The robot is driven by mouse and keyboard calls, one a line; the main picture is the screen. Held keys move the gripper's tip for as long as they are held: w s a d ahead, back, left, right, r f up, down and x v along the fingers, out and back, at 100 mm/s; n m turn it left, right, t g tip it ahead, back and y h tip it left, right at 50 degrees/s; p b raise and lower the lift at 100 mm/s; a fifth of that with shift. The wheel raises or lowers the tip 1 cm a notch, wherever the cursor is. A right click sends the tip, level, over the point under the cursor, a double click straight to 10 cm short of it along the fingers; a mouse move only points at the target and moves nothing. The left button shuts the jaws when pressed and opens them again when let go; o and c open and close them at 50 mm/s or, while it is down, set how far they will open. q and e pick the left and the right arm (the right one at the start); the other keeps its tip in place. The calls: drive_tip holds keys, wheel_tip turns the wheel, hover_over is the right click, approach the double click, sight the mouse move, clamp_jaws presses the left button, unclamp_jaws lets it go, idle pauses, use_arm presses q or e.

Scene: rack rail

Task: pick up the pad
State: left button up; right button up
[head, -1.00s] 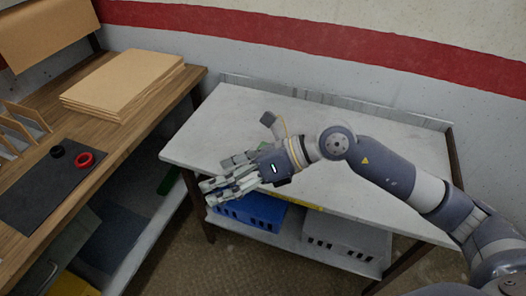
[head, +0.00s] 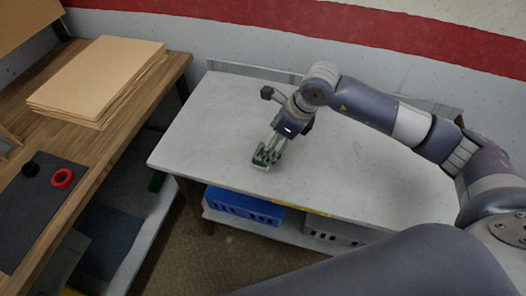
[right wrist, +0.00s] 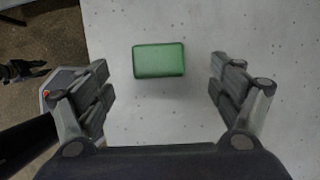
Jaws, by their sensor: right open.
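The pad (right wrist: 158,60) is a small green rectangular block lying flat on the pale table top (head: 200,130). In the right wrist view it lies between the two spread fingers, slightly beyond their tips, with bare table on either side of it. My right gripper (head: 265,158) is open and empty, pointing down over the front left part of the table. In the head view the gripper mostly hides the pad.
A wooden bench on the left holds stacked cardboard sheets (head: 98,75) and a dark mat (head: 40,215) with a red ring (head: 62,178) and a black round piece (head: 31,169). A blue crate (head: 243,204) sits on the shelf below. The table top is otherwise clear.

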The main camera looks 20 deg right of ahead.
sight(255, 164)
drive_tip(key=shift+w+a+f, duration=0.15)
drive_tip(key=shift+f, duration=0.3)
drive_tip(key=shift+w+a+f, duration=0.1)
drive_tip(key=shift+w+f, duration=0.05)
drive_tip(key=shift+f, duration=0.15)
drive_tip(key=x, duration=0.1)
drive_tip(key=p+x, duration=0.1)
drive_tip(key=x, duration=0.2)
drive_tip(key=shift+s+a+f+p, duration=0.15)
drive_tip(key=shift+s+p, duration=0.1)
drive_tip(key=shift+p, duration=0.15)
drive_tip(key=shift+w+f, duration=0.1)
drive_tip(key=shift+f, duration=0.25)
drive_tip(key=shift+c, duration=0.8)
use_arm(q)
drive_tip(key=shift+s+r, duration=0.1)
drive_tip(key=shift+r, duration=0.8)
use_arm(e)
drive_tip(key=c, duration=1)
